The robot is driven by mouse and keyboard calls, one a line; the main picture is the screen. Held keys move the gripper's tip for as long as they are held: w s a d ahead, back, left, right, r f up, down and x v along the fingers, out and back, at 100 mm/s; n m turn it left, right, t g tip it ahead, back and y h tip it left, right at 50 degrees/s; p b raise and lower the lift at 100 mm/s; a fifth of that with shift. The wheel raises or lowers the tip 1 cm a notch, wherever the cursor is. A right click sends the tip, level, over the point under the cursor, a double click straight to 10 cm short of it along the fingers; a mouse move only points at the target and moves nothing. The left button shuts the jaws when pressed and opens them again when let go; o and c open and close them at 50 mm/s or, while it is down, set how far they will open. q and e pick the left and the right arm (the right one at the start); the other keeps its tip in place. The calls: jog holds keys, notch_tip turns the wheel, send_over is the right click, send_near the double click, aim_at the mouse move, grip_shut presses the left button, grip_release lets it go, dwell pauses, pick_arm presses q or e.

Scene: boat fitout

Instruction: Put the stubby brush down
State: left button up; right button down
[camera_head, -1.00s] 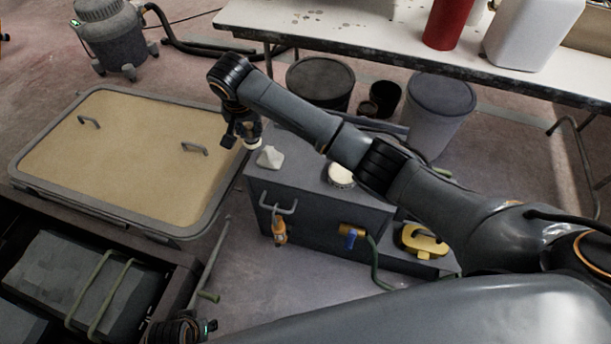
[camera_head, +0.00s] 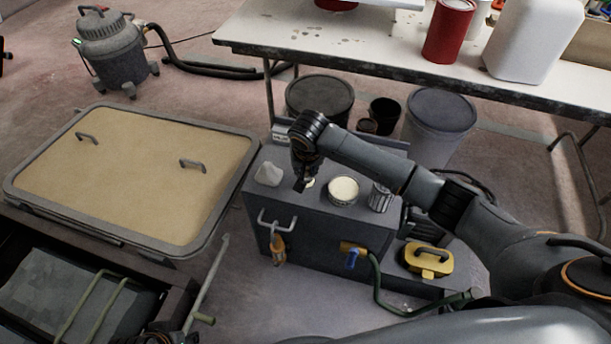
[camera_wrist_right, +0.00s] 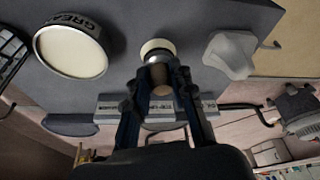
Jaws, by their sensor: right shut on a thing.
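My right gripper (camera_head: 301,184) is shut on the stubby brush (camera_head: 311,182), over the top of the grey box (camera_head: 325,215). In the right wrist view the gripper (camera_wrist_right: 165,82) holds the brush (camera_wrist_right: 157,48) between its two fingers, its round cream end pointing away from the palm. The head view shows only a small pale part of the brush; the gripper hides the rest. I cannot tell whether the brush touches the box top. My left gripper is not clearly in view.
On the box top, a pale lump (camera_head: 268,173) sits left of the brush, and a round cream-topped tin (camera_head: 343,190) and a ribbed metal can (camera_head: 380,197) sit right. A yellow object (camera_head: 428,260) sits lower right. A tan hatch panel (camera_head: 140,175) lies left.

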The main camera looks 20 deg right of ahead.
notch_tip(320, 180, down, 2)
jog(key=shift+f, duration=0.1)
pick_arm(q)
jog(key=shift+v, duration=1.05)
jog(key=shift+w, duration=0.1)
pick_arm(e)
jog(key=c, duration=1.1)
grip_release()
jog(key=shift+c, duration=0.2)
